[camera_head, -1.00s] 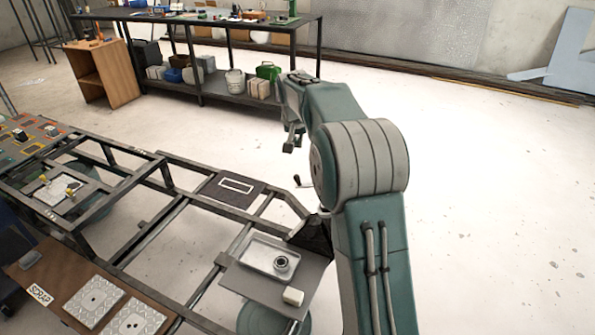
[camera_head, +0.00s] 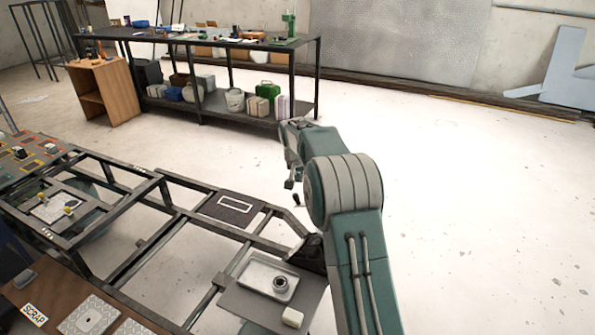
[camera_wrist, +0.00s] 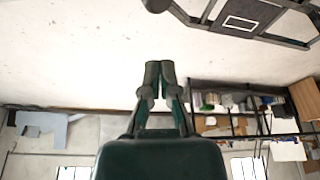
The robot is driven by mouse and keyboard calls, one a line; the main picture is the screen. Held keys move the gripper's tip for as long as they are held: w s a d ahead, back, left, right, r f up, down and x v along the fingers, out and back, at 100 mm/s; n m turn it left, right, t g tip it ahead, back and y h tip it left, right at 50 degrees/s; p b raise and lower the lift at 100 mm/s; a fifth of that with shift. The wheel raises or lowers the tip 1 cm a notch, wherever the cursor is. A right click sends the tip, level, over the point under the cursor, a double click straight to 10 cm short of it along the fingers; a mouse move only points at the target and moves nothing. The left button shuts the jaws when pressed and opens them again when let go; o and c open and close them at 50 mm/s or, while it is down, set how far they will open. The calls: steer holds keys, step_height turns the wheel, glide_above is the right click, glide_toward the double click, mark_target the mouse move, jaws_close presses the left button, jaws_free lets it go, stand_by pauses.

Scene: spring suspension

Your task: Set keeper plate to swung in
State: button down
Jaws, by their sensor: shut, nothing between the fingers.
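My gripper (camera_head: 291,182) hangs beyond the far right corner of the dark steel frame (camera_head: 178,178). In the wrist view its two fingers (camera_wrist: 158,70) are shut together with nothing between them. A small dark knob (camera_head: 296,200) shows just below the gripper in the head view. A dark rounded end (camera_wrist: 156,4) shows at the top of the wrist view, apart from the fingertips. A dark plate with a white rectangle outline (camera_head: 232,208) lies on the frame. I cannot tell which part is the keeper plate; my arm hides part of the frame's right end.
A metal tray (camera_head: 250,268) with a round part and a pale block (camera_head: 293,318) sit on the grey shelf at the frame's near right. A brown board with a SCRAP label (camera_head: 35,314) is at lower left. A workbench (camera_head: 200,38) stands behind. The floor to the right is clear.

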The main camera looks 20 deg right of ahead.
mark_target(293, 195)
steer(key=shift+s+a+f, duration=0.4)
steer(key=shift+s+f, duration=0.25)
steer(key=shift+f, duration=0.05)
steer(key=shift+s+a+f, duration=0.35)
steer(key=shift+s+f, duration=0.25)
steer(key=shift+f, duration=0.1)
steer(key=shift+s+a, duration=0.1)
steer(key=shift+a, duration=0.05)
steer(key=shift+s+a+n+y, duration=0.7)
steer(key=shift+a+n, duration=0.05)
steer(key=shift+n, duration=0.35)
steer(key=s+r+n+g+y, duration=0.2)
steer(key=s+n+g, duration=0.1)
steer(key=s+n, duration=0.3)
steer(key=s+a+r+n+g+y, duration=0.1)
steer(key=s+n+g+y, duration=0.1)
steer(key=s+n, duration=0.5)
steer(key=shift+s+a+r+g, duration=0.15)
steer(key=shift+s+r+g, duration=0.35)
steer(key=shift+g, duration=0.3)
steer(key=shift+s+f, duration=0.1)
